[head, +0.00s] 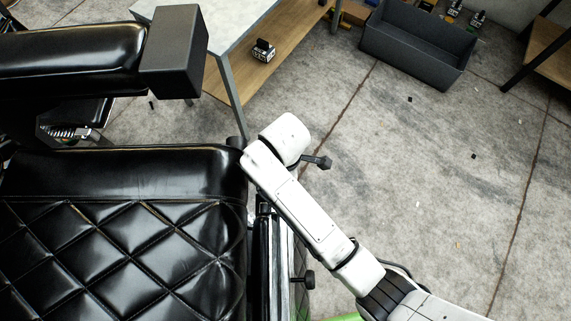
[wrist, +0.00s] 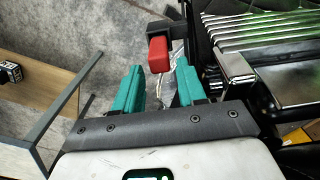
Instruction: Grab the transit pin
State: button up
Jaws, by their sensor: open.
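A red block-shaped grip (wrist: 158,54), which looks like the transit pin, shows in the wrist view with a dark bar behind its top. My gripper (wrist: 156,82) has two teal fingers, open and apart. The red grip lies just beyond the fingertips, roughly midway between them in the picture. I see no contact, and the exact depth gap is hard to tell. In the head view my white arm reaches to the side of the black barber chair (head: 120,255). The gripper and red grip are hidden there.
Ribbed metal and a chrome block (wrist: 237,68) of the chair stand close right of the fingers. A table with a grey leg (head: 232,95) and wooden shelf (head: 285,45) is nearby. A grey bin (head: 415,45) stands farther back. The floor to the right is mostly clear.

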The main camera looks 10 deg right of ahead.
jog(key=shift+f, duration=2.9)
jog(key=shift+c, duration=0.2)
grip_shut()
